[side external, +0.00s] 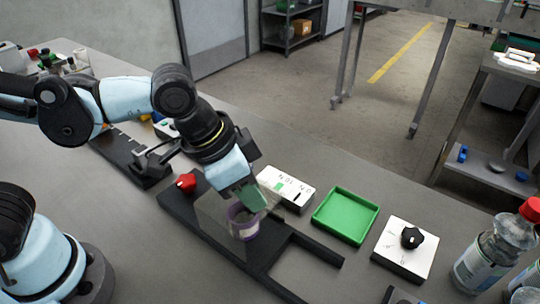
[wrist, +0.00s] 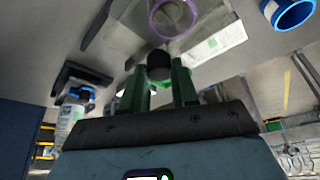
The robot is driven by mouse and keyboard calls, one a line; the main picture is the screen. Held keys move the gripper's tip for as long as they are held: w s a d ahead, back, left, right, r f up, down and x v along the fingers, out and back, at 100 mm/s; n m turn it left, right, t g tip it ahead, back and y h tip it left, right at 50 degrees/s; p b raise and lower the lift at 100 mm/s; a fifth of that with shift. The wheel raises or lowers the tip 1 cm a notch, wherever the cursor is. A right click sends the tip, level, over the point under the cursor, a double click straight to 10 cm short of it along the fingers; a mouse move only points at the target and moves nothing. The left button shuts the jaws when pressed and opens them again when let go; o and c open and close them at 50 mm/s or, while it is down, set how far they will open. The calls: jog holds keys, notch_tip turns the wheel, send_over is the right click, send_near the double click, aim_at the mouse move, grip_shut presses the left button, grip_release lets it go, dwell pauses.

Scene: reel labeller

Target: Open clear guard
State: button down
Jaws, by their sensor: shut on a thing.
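The clear guard (side external: 213,212) is a see-through panel over the black labeller frame (side external: 178,205); it looks low over the frame, and its exact tilt is hard to tell. A purple-rimmed reel (side external: 243,228) shows at the guard, and its ring shows at the top of the wrist view (wrist: 173,17). My gripper (side external: 252,203) is at the guard, beside the reel. In the wrist view, the green fingers of my gripper (wrist: 160,78) are shut on a dark round knob (wrist: 159,64) by the guard's edge. The fingers hide part of the knob and guard.
A red knob (side external: 186,181) sits at the frame's back left. A white labelled box (side external: 287,184), a green tray (side external: 346,216) and a black dial on a white plate (side external: 411,238) stand to the right. Bottles (side external: 487,252) stand at the far right.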

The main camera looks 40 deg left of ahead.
jog(key=d, duration=1.2)
jog(key=shift+d, duration=0.4)
jog(key=c, duration=0.8)
grip_release()
jog(key=shift+c, duration=0.2)
jog(key=shift+a+r, duration=0.1)
jog(key=v, duration=1.2)
jog(key=w+a+f+n+t, duration=0.1)
jog(key=a+f+n, duration=0.1)
jog(key=a, duration=0.7)
jog(key=w+a+f+n+t+y, duration=0.1)
jog(key=a+f, duration=0.4)
jog(key=a, duration=0.5)
jog(key=w+a+f+n+t+y, duration=0.1)
jog(key=w+a+f+n, duration=0.1)
jog(key=a, duration=0.8)
jog(key=shift+w+f+n+t, duration=0.3)
jog(key=shift+f+n, duration=0.45)
jog(key=shift+n, duration=0.15)
